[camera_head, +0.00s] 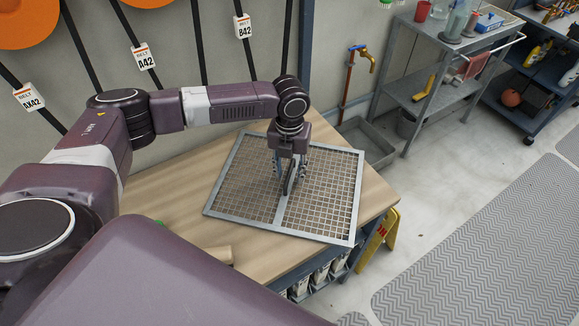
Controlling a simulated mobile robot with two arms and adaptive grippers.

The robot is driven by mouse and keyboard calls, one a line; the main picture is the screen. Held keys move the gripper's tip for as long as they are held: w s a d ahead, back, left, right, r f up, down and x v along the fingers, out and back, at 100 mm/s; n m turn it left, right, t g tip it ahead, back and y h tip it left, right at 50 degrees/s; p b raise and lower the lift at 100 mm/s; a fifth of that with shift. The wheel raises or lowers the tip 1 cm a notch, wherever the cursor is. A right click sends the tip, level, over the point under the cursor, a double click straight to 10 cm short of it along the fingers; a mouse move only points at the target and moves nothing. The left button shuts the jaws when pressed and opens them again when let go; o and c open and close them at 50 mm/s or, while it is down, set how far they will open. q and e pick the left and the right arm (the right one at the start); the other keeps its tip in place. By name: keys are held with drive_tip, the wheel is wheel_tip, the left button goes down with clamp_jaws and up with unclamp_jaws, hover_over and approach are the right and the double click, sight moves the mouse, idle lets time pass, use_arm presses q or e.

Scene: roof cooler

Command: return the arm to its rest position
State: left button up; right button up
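My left arm reaches in from the left, and its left gripper (289,180) points down over a grey-framed grid panel (322,240). The panel lies flat on a wooden-topped workbench (178,192). The fingertips are at or just above the panel near its middle bar. From this angle I cannot tell whether they touch it or how far apart the fingers are. My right gripper is not in view.
Belts with tags hang on the wall behind the bench. A grey cart (425,80) stands farther right. A yellow floor sign (378,240) stands by the bench's right side.

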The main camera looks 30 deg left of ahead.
use_arm(q)
drive_tip(key=shift+w+f, duration=0.1)
drive_tip(key=c, duration=0.5)
clamp_jaws()
drive_tip(key=shift+r+p, duration=3.6)
drive_tip(key=shift+p, duration=0.2)
